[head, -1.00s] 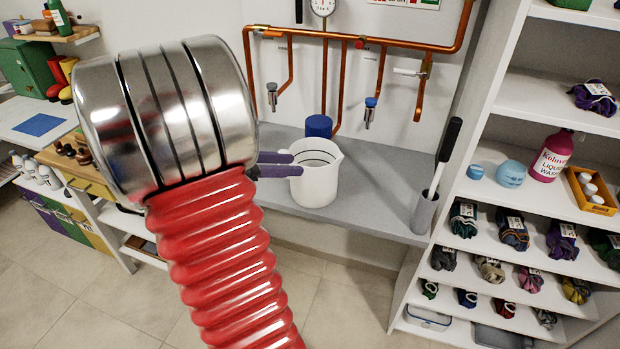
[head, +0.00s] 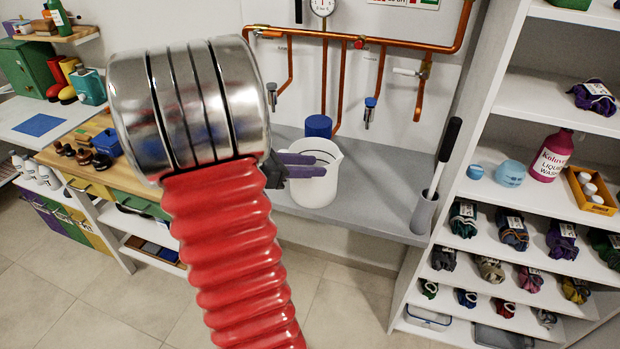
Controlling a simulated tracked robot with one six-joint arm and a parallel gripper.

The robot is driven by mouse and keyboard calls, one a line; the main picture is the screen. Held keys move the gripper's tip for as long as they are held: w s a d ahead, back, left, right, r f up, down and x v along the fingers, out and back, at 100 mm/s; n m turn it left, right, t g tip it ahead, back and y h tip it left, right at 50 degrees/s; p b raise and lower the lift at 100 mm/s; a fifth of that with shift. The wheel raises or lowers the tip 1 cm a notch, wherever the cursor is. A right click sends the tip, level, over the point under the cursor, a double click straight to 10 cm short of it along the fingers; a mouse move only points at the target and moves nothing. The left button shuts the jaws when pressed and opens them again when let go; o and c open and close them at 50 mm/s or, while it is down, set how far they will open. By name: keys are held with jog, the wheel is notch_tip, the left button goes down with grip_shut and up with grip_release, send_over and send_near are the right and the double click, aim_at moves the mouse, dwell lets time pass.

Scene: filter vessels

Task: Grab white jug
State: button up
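The white jug (head: 318,190) stands upright on the grey bench, with its open top and a dark ring inside showing. My gripper (head: 318,165) reaches in from the left at the height of the jug's rim. Its two purple fingers are apart, one above the other in the picture. The fingers overlap the jug's left side, and the lower one passes in front of its wall. I cannot tell whether they touch it. The jug's left edge is partly hidden by the fingers, and no handle can be made out.
A blue cylinder (head: 318,126) stands behind the jug. Copper pipes with blue-tipped taps (head: 370,108) hang above the bench (head: 385,195). A brush in a grey holder (head: 424,212) stands to the right, beside white shelves. Bare bench lies between jug and holder.

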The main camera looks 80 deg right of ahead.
jog(key=shift+s+d+f, duration=0.25)
jog(key=shift+s+d, duration=0.2)
jog(key=shift+c, duration=0.5)
grip_shut()
dwell(1.0)
